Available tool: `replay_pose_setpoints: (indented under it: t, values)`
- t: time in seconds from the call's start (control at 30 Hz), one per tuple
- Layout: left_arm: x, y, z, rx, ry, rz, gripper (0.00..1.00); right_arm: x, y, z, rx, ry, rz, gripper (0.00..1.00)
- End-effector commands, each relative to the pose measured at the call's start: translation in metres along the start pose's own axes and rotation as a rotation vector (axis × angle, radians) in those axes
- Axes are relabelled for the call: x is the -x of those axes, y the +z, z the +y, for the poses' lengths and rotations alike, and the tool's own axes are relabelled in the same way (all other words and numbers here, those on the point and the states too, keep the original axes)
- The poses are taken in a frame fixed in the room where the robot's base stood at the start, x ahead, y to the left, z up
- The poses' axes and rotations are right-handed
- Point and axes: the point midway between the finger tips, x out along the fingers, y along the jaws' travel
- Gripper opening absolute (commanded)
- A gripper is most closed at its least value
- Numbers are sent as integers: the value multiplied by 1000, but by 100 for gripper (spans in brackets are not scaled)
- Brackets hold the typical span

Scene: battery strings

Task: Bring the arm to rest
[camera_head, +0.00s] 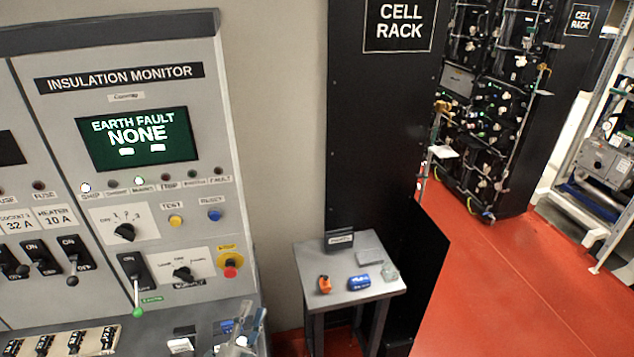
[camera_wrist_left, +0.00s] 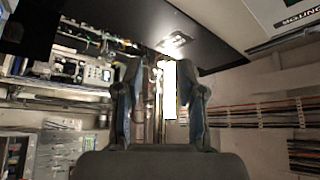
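My left gripper (camera_head: 242,328) shows at the bottom edge of the head view, in front of the lower right corner of the insulation monitor panel (camera_head: 150,75). Its fingers point upward. In the left wrist view my left gripper (camera_wrist_left: 158,75) is open, with a clear gap between its two blue-grey fingers and nothing held. A bright light strip shows behind that gap. The rest of the left arm is out of the head view. My right gripper is in neither view.
A small grey table (camera_head: 345,290) holds an orange item (camera_head: 324,284), a blue item (camera_head: 359,283) and a small dark sign (camera_head: 339,239). A black cell rack panel (camera_head: 375,130) stands behind it. Red floor (camera_head: 520,285) is clear at right. Switches and knobs stick out from the panel.

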Motion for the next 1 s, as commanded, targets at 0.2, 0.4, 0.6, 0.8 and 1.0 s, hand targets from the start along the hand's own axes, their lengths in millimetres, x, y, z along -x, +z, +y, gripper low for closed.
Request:
replay_pose_setpoints:
  t: [0.2, 0.4, 0.6, 0.8, 1.0]
  values:
    - [109, 111, 87, 443, 262, -698, 39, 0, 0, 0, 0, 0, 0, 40]
    - [212, 128, 142, 655, 470, -1098, 39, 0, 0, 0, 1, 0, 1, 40]
    - [293, 114, 171, 781, 641, -1371, 39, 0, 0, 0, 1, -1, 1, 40]
    - [334, 121, 210, 824, 737, -1505, 39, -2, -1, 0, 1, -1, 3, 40]
    - [351, 160, 277, 815, 758, -1526, 39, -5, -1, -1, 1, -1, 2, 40]
